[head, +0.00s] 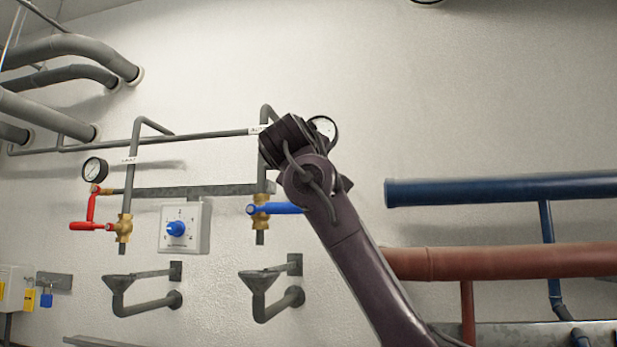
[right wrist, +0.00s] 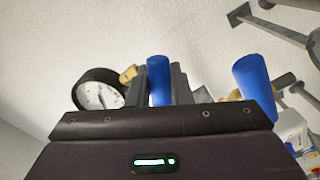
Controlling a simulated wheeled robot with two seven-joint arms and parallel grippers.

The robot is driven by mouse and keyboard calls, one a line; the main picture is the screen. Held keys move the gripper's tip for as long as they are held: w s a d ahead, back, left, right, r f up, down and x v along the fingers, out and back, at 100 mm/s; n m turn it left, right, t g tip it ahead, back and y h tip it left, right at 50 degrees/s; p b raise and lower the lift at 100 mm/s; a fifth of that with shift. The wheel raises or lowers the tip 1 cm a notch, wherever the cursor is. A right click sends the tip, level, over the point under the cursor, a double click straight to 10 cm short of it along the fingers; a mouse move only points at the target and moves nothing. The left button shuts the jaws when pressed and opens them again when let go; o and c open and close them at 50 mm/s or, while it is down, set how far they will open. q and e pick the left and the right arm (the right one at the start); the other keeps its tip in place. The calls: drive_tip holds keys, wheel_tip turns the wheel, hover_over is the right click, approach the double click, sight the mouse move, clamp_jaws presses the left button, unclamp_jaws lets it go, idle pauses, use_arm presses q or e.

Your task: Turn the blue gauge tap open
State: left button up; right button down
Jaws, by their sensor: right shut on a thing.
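The blue gauge tap (right wrist: 158,78) shows in the right wrist view as a blue handle between the fingers of my right gripper (right wrist: 165,82). The gripper is shut on it. A round pressure gauge (right wrist: 100,92) with a black rim and white face is just left of it. In the head view, my right gripper (head: 284,142) is up at the wall beside the same gauge (head: 325,127). It hides the tap there, so I cannot tell the tap's angle. My left gripper is not in view.
Below the gripper, a brass valve (head: 260,212) has a larger blue lever (head: 278,208) pointing right, close to my arm. Left are a red-handled valve (head: 90,226), another gauge (head: 95,169) and a dial box (head: 184,229). Blue (head: 500,189) and red (head: 500,262) pipes run at right.

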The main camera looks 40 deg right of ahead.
drive_tip(key=r+n, duration=0.1)
drive_tip(key=n+p, duration=0.1)
drive_tip(key=shift+s+d+r+n, duration=0.2)
drive_tip(key=shift+s+r+n, duration=0.05)
drive_tip(key=shift+r+n, duration=0.15)
drive_tip(key=shift+r+n+p, duration=0.4)
drive_tip(key=shift+n+p, duration=0.25)
drive_tip(key=shift+n, duration=0.2)
drive_tip(key=shift+r+n+p, duration=0.35)
drive_tip(key=shift+n+p, duration=0.25)
drive_tip(key=shift+n, duration=0.25)
drive_tip(key=c, duration=1.3)
unclamp_jaws()
drive_tip(key=shift+s, duration=0.1)
